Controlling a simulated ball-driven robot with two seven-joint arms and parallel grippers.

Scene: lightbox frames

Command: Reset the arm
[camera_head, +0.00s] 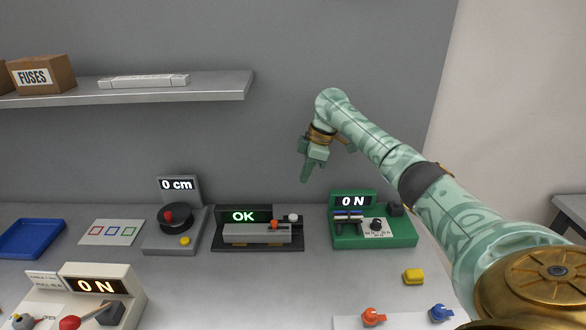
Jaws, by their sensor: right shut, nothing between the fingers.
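My right arm comes in from the lower right and reaches up over the back of the bench. My right gripper (306,172) points down and is shut with nothing in it. It hangs in the air above the gap between the black device reading "OK" (262,241) and the green device reading "ON" (400,236), apart from both. My left gripper is not in view.
A grey dial device (158,236) reading "0 cm", a card with coloured squares (112,240) and a blue tray (32,256) stand left. A lever box (132,292) reads "ON" at front left. A yellow block (413,276) lies right. A shelf (215,90) with a FUSES box (42,72) is above.

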